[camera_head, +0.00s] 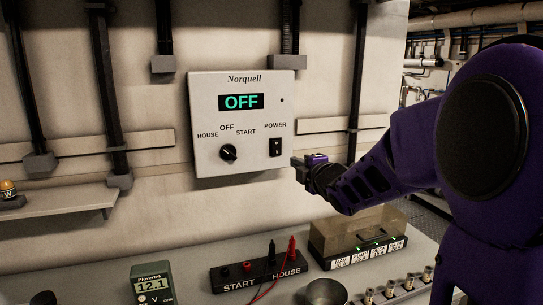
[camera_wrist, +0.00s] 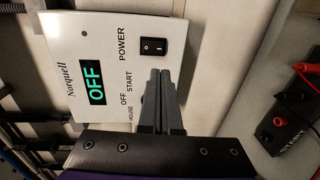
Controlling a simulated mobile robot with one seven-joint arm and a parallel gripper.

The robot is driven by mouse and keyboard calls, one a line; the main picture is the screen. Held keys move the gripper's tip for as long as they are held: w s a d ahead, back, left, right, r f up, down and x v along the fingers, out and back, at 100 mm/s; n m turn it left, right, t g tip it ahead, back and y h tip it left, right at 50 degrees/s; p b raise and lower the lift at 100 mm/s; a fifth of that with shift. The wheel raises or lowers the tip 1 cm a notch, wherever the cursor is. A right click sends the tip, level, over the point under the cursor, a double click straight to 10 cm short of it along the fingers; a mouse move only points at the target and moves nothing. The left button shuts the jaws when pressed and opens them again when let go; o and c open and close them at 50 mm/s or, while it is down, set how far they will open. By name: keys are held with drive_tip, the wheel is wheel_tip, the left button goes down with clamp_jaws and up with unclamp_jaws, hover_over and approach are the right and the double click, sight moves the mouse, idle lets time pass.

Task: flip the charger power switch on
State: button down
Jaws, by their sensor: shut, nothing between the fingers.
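The white Norquell charger panel (camera_head: 208,140) is on the wall, and its green display (camera_head: 241,102) reads OFF. The black power rocker switch (camera_head: 275,147) is at the panel's lower right, under the word POWER. It also shows in the wrist view (camera_wrist: 154,46), where the panel (camera_wrist: 110,30) appears turned sideways. A black selector knob (camera_head: 228,152) sits to the switch's left. My gripper (camera_head: 297,161) is shut and empty, just right of and slightly below the switch in the head view. In the wrist view, its fingertips (camera_wrist: 160,73) are close to the switch, with a visible gap in the picture.
Below is a grey bench (camera_head: 200,285) with a green multimeter (camera_head: 152,284), a START/HOUSE terminal block (camera_head: 230,273) with red and black leads, a metal cup (camera_head: 326,292) and a clear-covered fuse box (camera_head: 350,240). A shelf (camera_head: 65,203) is at left.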

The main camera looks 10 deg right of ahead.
sight(277, 154)
drive_tip(key=p+x, duration=0.1)
drive_tip(key=x, duration=1)
drive_tip(key=shift+w, duration=0.1)
drive_tip(key=shift+w+a, duration=0.1)
drive_tip(key=shift+w, duration=0.15)
drive_tip(key=shift+f, duration=0.1)
drive_tip(key=shift+w+f+b, duration=0.15)
drive_tip(key=shift+f+b, duration=0.15)
drive_tip(key=shift+b, duration=0.75)
drive_tip(key=shift+r, duration=0.3)
drive_tip(key=shift+f, duration=0.15)
